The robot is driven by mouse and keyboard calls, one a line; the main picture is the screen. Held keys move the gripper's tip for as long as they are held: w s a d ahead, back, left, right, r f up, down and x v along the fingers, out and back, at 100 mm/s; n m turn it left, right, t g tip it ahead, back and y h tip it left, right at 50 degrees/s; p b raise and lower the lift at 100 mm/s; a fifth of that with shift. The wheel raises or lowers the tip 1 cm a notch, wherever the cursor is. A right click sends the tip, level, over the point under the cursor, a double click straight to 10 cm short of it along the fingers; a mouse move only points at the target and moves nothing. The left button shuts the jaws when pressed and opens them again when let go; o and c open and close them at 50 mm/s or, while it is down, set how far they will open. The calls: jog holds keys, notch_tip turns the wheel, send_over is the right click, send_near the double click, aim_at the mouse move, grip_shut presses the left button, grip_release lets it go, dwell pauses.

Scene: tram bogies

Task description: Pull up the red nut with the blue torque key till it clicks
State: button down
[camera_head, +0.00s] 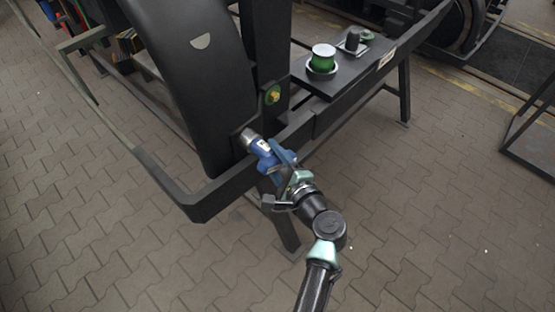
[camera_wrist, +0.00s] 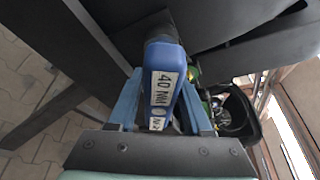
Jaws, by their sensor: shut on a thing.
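The blue torque key (camera_head: 261,149) is held in my gripper (camera_head: 277,160) in the head view. Its grey socket end (camera_head: 247,136) points up and left at the dark frame, beside the big black wheel guard. Whether it touches anything there, I cannot tell. In the wrist view, the blue torque key (camera_wrist: 163,55) with a white "40 Nm" label sits between the two blue fingers of my gripper (camera_wrist: 162,100). The red nut shows in neither view; the key or the frame may hide it.
A dark shelf (camera_head: 338,83) on the right carries a green-and-white round pot (camera_head: 322,58) and small dark parts. The frame's rail (camera_head: 225,190) runs close to my gripper.

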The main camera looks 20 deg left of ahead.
jog(key=shift+w+a+r, duration=0.1)
jog(key=shift+a, duration=0.15)
jog(key=shift+r+p, duration=0.15)
jog(key=shift+p, duration=0.35)
jog(key=shift+m+g+p, duration=0.4)
jog(key=shift+m+p, duration=0.2)
jog(key=shift+p, duration=0.15)
jog(key=shift+f, duration=0.2)
jog(key=shift+r+m+g+p, duration=0.25)
jog(key=shift+m+p, duration=0.25)
jog(key=shift+p, duration=0.45)
jog(key=shift+f+m+g+p, duration=0.25)
jog(key=shift+m+p, duration=0.1)
jog(key=shift+m, duration=0.05)
jog(key=shift+r+p, duration=0.15)
jog(key=shift+p, duration=0.25)
jog(key=shift+m+g+p, duration=0.4)
jog(key=shift+m+p, duration=0.1)
jog(key=shift+m, duration=0.2)
jog(key=shift+d, duration=0.1)
